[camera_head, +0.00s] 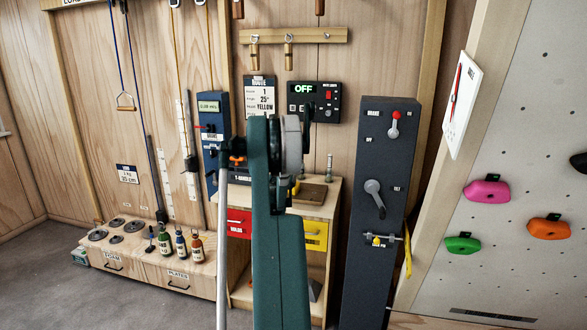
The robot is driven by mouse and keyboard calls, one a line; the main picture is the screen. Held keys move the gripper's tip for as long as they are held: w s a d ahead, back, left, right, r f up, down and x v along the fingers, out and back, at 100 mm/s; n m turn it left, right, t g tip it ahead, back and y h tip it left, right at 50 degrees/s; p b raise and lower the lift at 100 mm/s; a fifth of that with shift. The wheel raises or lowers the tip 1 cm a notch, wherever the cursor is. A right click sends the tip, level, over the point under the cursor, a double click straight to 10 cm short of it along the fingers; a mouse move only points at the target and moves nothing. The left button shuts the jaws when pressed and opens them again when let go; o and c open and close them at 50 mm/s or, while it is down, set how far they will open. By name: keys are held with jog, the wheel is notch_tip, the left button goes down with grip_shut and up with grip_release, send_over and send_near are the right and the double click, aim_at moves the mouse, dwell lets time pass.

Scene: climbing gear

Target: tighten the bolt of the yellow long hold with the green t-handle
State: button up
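No yellow long hold shows on the part of the climbing wall (516,259) in view. A rack with a partly hidden label (241,179) beginning with a T stands behind my arm, with an orange piece (237,160) on it. I cannot make out a green t-handle there; my teal arm covers part of the rack and bench. My arm stands upright in the middle of the view. I cannot make out my gripper or its fingers.
Pink (486,190), orange (548,228) and green (463,244) holds are on the wall at the right. A dark lever cabinet (362,150) stands between wall and bench. A bench with red (239,222) and yellow (314,235) drawers is behind my arm. Floor (60,290) at left is clear.

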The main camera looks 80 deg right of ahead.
jog(key=shift+w+f+m+g, duration=0.15)
jog(key=shift+m+g, duration=0.75)
jog(key=shift+g, duration=0.5)
jog(key=shift+a, duration=0.1)
jog(key=shift+r, duration=0.2)
jog(key=shift+r+p, duration=0.7)
jog(key=shift+r, duration=0.7)
jog(key=shift+s+d+n+t+y, duration=0.1)
jog(key=shift+s+n+t+y, duration=0.25)
jog(key=shift+n+t, duration=1.35)
jog(key=shift+s+d+n+t+y, duration=0.15)
jog(key=shift+n+t+y, duration=0.55)
jog(key=shift+t, duration=1.65)
jog(key=shift+s+a+n+t+y, duration=0.15)
jog(key=shift+s+n+t, duration=0.1)
jog(key=shift+n+t, duration=1.6)
jog(key=shift+d+m, duration=0.1)
jog(key=shift+m, duration=0.15)
